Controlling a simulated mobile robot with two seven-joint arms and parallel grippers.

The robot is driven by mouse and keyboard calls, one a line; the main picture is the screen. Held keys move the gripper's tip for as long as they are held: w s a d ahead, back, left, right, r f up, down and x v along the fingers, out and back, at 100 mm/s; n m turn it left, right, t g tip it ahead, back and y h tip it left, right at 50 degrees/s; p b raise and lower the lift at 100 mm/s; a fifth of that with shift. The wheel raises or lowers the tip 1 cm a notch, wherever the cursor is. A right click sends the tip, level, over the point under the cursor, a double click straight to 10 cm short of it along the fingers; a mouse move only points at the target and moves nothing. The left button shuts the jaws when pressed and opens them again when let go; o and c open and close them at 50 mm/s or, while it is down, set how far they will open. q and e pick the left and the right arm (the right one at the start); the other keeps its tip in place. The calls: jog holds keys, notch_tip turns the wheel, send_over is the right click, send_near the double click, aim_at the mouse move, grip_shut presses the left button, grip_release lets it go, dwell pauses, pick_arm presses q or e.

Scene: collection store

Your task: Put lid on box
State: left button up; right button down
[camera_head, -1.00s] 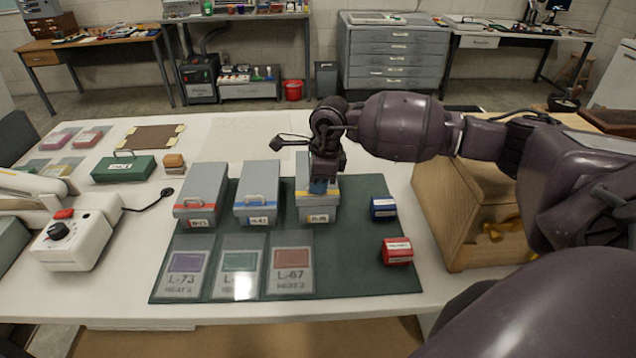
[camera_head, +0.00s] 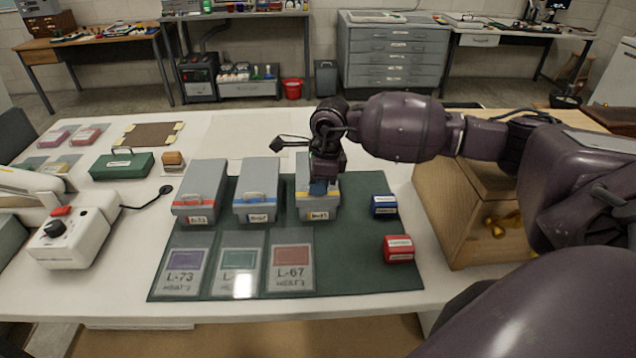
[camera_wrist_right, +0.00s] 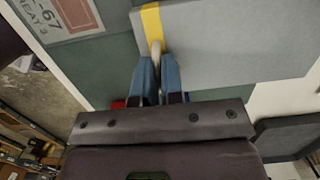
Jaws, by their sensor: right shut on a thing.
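A grey box with a yellow stripe (camera_head: 332,203) stands on the green mat (camera_head: 370,262), rightmost of three alike. Its grey lid (camera_wrist_right: 225,45) lies over it in the head view; whether it is fully seated I cannot tell. My right gripper (camera_head: 321,188) is at the front of this lid, hiding part of it. In the right wrist view, my right gripper (camera_wrist_right: 155,68) has its blue fingers shut on the lid's pale handle (camera_wrist_right: 154,45). Boxes with a blue stripe (camera_head: 256,190) and a red stripe (camera_head: 200,190) stand to the left, lids on. My left gripper is not in view.
A blue block (camera_head: 384,206) and a red block (camera_head: 398,249) sit on the mat's right side. A wooden case (camera_head: 450,215) stands right of the mat. Labelled cards (camera_head: 291,262) lie in front of the boxes. A white device (camera_head: 75,238) stands at left.

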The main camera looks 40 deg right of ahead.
dwell(0.5)
jog(key=shift+f, duration=0.35)
jog(key=shift+f+b, duration=0.1)
jog(key=shift+b, duration=0.25)
dwell(0.3)
jog(key=c, duration=1.2)
grip_release()
jog(key=shift+o, duration=0.2)
